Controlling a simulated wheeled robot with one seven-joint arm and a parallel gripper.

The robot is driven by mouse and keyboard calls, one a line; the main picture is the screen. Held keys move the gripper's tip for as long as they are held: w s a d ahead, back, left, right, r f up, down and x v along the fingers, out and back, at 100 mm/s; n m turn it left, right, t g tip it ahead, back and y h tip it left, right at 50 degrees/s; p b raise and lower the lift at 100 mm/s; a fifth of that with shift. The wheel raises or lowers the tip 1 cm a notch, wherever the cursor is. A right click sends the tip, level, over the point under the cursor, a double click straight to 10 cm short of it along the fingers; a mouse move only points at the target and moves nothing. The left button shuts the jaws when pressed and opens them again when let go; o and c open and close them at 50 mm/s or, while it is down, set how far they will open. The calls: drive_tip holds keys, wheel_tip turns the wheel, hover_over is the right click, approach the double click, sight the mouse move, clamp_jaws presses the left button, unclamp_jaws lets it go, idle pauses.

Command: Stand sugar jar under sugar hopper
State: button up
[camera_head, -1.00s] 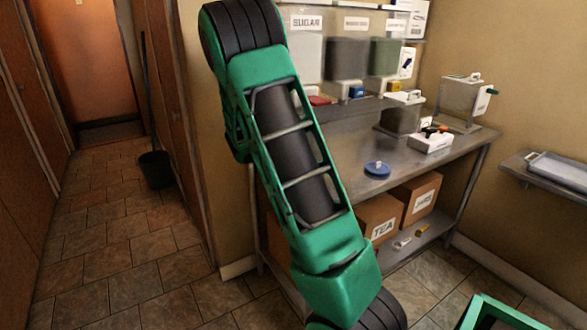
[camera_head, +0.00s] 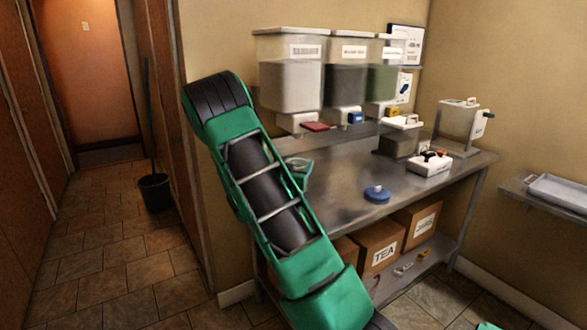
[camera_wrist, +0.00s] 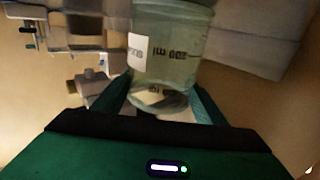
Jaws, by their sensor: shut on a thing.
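In the wrist view, my gripper (camera_wrist: 161,97) is shut on a clear, greenish jar (camera_wrist: 178,45). The jar has a white label and dark volume marks, and the print appears upside down in this view. In the head view my arm hides most of the gripper, and the jar is not clearly seen. Three wall hoppers hang above the steel bench: a left one with pale contents (camera_head: 290,85) and a red-fronted spout (camera_head: 314,126), a middle one with dark contents (camera_head: 345,85), and a right one with green contents (camera_head: 382,83). Their labels are too blurred to read.
The steel bench (camera_head: 340,195) holds a blue lidded item (camera_head: 377,194), a white box (camera_head: 430,163), a grey container (camera_head: 398,140) and a clear tank (camera_head: 462,120). Cardboard boxes (camera_head: 378,247) stand below. The front middle of the bench is mostly clear.

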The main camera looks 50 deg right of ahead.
drive_tip(key=shift+f, duration=0.1)
drive_tip(key=o, duration=1.6)
drive_tip(key=shift+o, duration=0.2)
drive_tip(key=v, duration=1.2)
drive_tip(key=shift+s, duration=0.1)
